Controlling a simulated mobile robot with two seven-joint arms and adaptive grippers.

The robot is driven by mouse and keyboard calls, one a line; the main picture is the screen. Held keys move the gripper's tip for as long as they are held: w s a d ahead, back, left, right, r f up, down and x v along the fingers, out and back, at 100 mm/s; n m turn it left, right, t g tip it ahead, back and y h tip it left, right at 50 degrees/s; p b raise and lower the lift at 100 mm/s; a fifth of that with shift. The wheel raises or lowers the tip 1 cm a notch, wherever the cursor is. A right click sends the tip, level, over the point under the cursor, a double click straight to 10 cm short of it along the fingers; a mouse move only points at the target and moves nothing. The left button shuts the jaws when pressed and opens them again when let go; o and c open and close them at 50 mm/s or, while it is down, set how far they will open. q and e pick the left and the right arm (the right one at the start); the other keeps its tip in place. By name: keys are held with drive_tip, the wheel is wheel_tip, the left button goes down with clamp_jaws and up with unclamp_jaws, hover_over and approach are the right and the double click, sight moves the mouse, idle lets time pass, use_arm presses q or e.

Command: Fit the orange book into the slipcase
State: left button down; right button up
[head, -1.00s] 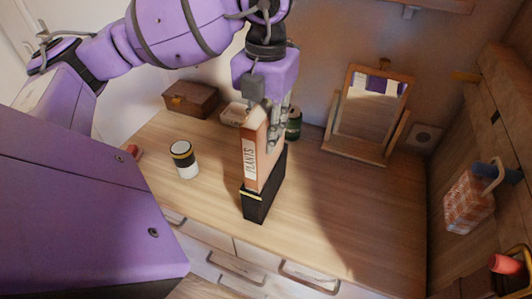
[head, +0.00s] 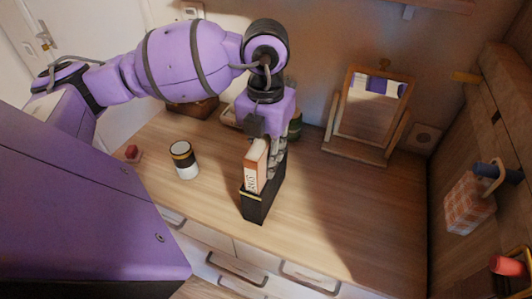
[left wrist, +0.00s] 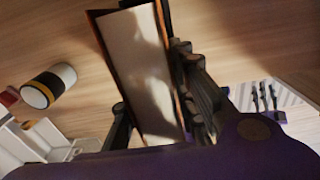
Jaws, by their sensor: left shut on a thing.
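The orange book (head: 252,173) stands upright with its lettered spine facing left-front. Its lower part is inside the black slipcase (head: 257,208), which stands on the wooden dresser top and has a gold band near its top edge. My left gripper (head: 268,160) is above the slipcase, shut on the upper part of the book. In the left wrist view the book (left wrist: 140,65) shows its pale page block between the dark fingers (left wrist: 160,115). The slipcase cannot be made out clearly there. My right gripper is not in view.
A brown box (head: 195,106) and a green tin (head: 295,125) are behind, partly hidden by my arm. A tilting mirror (head: 370,110) stands at the back right. The right of the dresser top is clear.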

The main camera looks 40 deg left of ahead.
use_arm(q)
drive_tip(key=c, duration=1.5)
unclamp_jaws()
drive_tip(key=shift+f, duration=0.1)
drive_tip(key=shift+o, duration=0.2)
drive_tip(key=shift+r, duration=0.4)
wheel_tip(320, 180, up, 12)
drive_tip(key=shift+f, duration=0.2)
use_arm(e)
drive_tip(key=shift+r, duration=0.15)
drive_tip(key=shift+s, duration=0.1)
